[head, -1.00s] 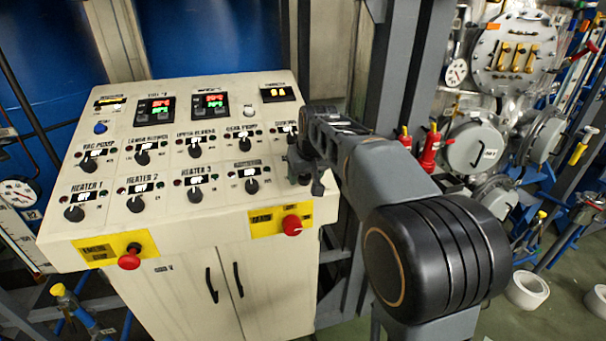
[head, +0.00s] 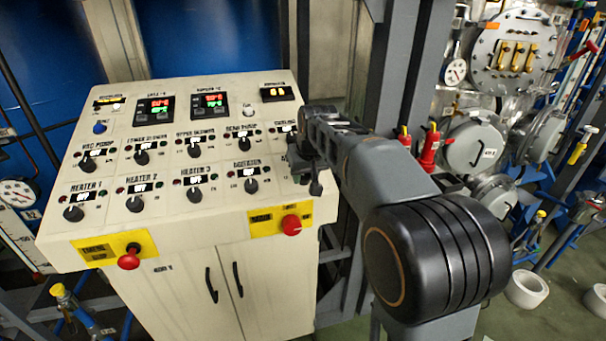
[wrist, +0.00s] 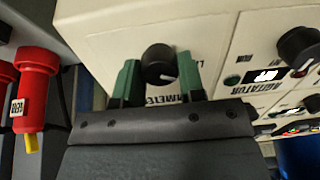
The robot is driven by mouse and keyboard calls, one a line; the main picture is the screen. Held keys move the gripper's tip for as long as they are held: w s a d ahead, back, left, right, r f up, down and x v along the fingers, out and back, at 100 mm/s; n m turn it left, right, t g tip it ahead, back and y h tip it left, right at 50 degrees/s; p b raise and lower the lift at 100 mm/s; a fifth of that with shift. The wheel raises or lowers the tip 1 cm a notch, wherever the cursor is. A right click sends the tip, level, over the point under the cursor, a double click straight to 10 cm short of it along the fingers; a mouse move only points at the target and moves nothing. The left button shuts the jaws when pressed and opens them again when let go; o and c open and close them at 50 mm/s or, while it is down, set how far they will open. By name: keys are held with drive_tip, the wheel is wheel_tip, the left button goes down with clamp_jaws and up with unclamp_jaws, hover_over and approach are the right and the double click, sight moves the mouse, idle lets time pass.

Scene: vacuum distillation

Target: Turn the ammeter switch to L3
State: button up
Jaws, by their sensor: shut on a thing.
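The ammeter switch is a round black knob (wrist: 159,66) on the cream panel, above the upside-down AMMETER label (wrist: 172,98) in the wrist view. A small pale mark shows on the knob's lower right edge. My gripper (wrist: 157,75) has its green fingers on both sides of the knob and is shut on it. The position markings around the knob are mostly hidden or too small to read. In the head view my gripper (head: 304,168) is at the right edge of the control panel (head: 216,225) and hides the ammeter switch.
Beside the ammeter is the agitator knob (wrist: 298,44). Heater and pump knobs, displays and two red emergency buttons (head: 129,259) (head: 291,225) share the panel. Red cylinders with yellow tips (head: 430,148) stand right of my arm, near a grey frame post (head: 400,70).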

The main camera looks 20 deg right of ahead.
drive_tip(key=shift+m, duration=0.3)
drive_tip(key=m, duration=0.5)
drive_tip(key=shift+m, duration=0.4)
drive_tip(key=m, duration=0.5)
drive_tip(key=shift+s+d+b, duration=0.1)
drive_tip(key=shift+b, duration=0.2)
drive_tip(key=m, duration=0.6)
drive_tip(key=shift+m+h, duration=0.3)
drive_tip(key=shift+m, duration=0.1)
drive_tip(key=m, duration=0.5)
drive_tip(key=shift+s+b, duration=0.1)
drive_tip(key=shift+b, duration=0.25)
drive_tip(key=shift+m, duration=0.4)
drive_tip(key=o, duration=0.9)
